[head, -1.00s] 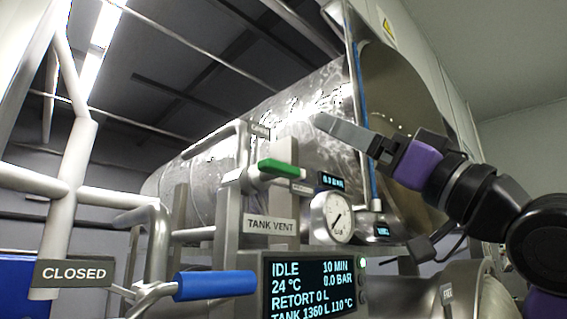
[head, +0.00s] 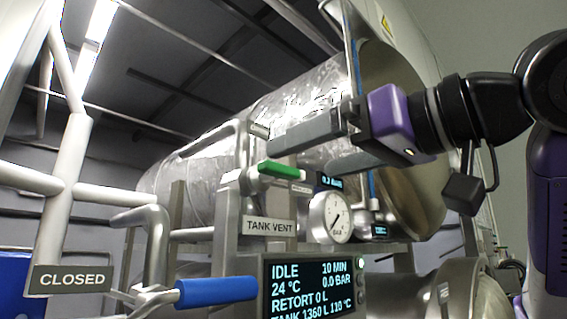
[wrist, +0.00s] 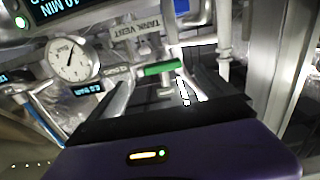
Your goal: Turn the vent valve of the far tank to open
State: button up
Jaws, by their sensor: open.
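The vent valve's green lever handle (head: 282,168) lies roughly level on a steel post above the "TANK VENT" plate (head: 268,226). A small tag (head: 301,188) beside it is too small to read. In the wrist view the green handle (wrist: 160,68) shows just ahead of my fingers. My gripper (head: 299,153) is open and empty, its fingers pointing left in the head view, near and above the green handle. It looks apart from the handle, but the exact depth gap cannot be told. The large steel tank (head: 190,183) lies behind.
A blue-handled lever (head: 217,289) with a "CLOSED" plate (head: 72,279) stands front left. A pressure gauge (head: 331,217) and a display panel (head: 310,285) sit right of and below the vent. White pipes (head: 70,165) run at left.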

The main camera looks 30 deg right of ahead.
aim_at(284, 166)
jog(key=shift+p+x, duration=0.9)
jog(key=shift+x, duration=2.25)
jog(key=c, duration=1.4)
